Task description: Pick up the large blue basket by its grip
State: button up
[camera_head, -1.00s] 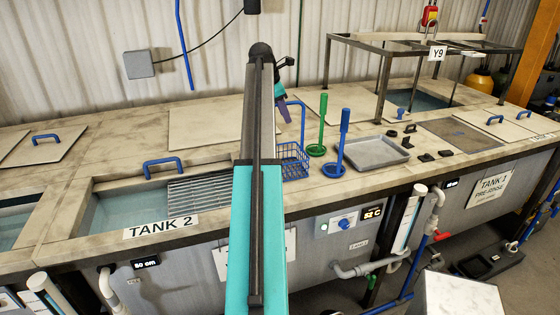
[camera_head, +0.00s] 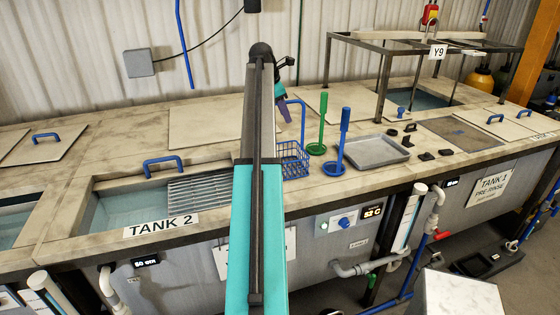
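The large blue basket (camera_head: 294,162) is a wire basket standing upright on the counter, just right of my arm, which hides its left part. Its tall grip (camera_head: 303,122) rises from the basket and bends left at the top. My gripper shows only in part as a purple finger (camera_head: 284,111) behind and right of my arm. It is close to the top of the grip, on its left. I cannot tell whether it touches the grip, or whether it is open or shut.
A green upright tool (camera_head: 322,125) and a blue one (camera_head: 344,135) stand right of the basket. A grey tray (camera_head: 376,151) and several small black pieces lie further right. Tank 2 (camera_head: 125,205) is open at left, with a metal grille (camera_head: 198,193) over its right part.

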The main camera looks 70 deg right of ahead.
dwell(0.3)
grip_shut()
dwell(1.3)
